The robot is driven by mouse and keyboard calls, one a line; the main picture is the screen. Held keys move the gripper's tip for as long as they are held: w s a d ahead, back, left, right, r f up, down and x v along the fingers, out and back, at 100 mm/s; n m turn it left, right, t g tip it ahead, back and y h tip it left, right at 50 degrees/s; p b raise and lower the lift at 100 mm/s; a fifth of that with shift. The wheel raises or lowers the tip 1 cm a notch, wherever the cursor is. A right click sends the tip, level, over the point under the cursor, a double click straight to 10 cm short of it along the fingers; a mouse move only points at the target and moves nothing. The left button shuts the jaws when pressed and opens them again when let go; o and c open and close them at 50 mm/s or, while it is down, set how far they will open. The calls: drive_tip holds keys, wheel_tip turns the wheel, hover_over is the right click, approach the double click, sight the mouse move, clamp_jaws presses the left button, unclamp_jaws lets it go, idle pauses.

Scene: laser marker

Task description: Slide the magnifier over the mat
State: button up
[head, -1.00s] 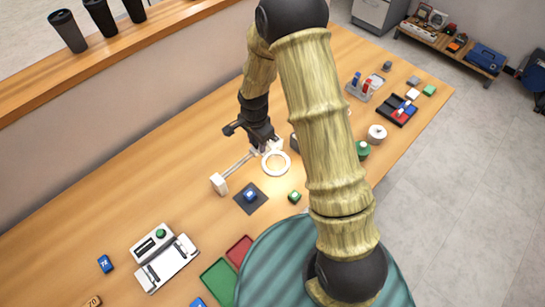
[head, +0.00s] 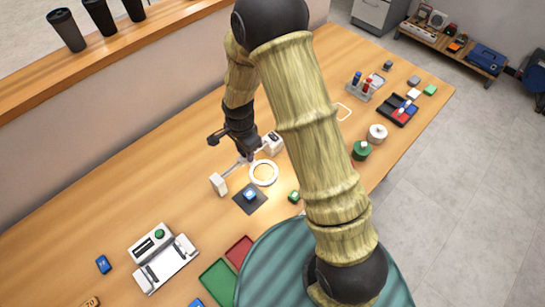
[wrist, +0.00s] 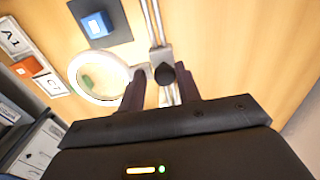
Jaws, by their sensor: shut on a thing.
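The magnifier (head: 264,184) is a white ring on a slider, mounted on a thin rail between two white end blocks. The dark square mat (head: 239,198) lies just below and left of the ring, with a blue block (head: 250,194) on it. In the wrist view the ring (wrist: 98,101) sits beside the mat (wrist: 124,30), not over its middle. My gripper (head: 246,157) is at the slider, behind the ring. In the wrist view its fingers (wrist: 162,88) stand either side of the slider's dark knob (wrist: 165,73), shut on it.
A green block (head: 294,196) stands right of the mat. A white device (head: 164,257) and red and green trays (head: 217,281) are nearer the front. The left rail end block (head: 218,183) stands beyond the mat. Pots and a tray (head: 397,112) are at right.

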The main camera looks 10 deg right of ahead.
drive_tip(key=s+a+f, duration=0.1)
drive_tip(key=s+a, duration=0.3)
drive_tip(key=a, duration=0.1)
drive_tip(key=shift+f+b, duration=0.35)
drive_tip(key=o, duration=0.6)
drive_tip(key=shift+w, duration=0.1)
idle(0.4)
drive_tip(key=shift+w+a+r+p, duration=0.1)
drive_tip(key=shift+w+r+p, duration=0.1)
drive_tip(key=shift+r+p, duration=0.3)
drive_tip(key=shift+w+r+p, duration=0.15)
drive_tip(key=shift+r+p, duration=0.25)
drive_tip(key=shift+p, duration=0.05)
wheel_tip(320, 180, up, 6)
drive_tip(key=p, duration=0.4)
drive_tip(key=shift+w+f, duration=0.15)
drive_tip(key=shift+f, duration=0.1)
